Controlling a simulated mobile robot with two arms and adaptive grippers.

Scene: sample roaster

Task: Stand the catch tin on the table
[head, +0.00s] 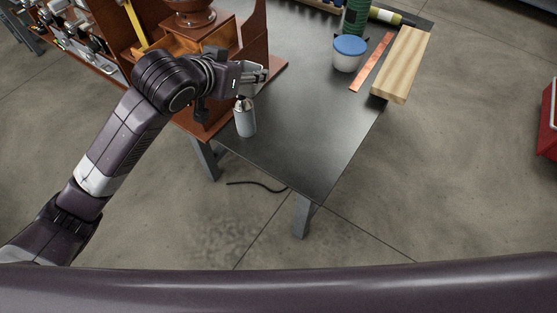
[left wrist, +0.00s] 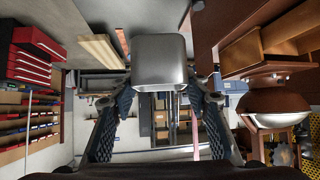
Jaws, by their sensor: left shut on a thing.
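The catch tin (head: 245,121) is a small grey metal can. My right gripper is in neither view.
A brown wooden roaster unit (head: 256,40) stands just behind and left of my gripper. A blue-lidded white tub (head: 348,55), a copper strip (head: 372,62), a wood block (head: 404,65) and a green cylinder (head: 355,18) are at the back right. The table's front middle is clear.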

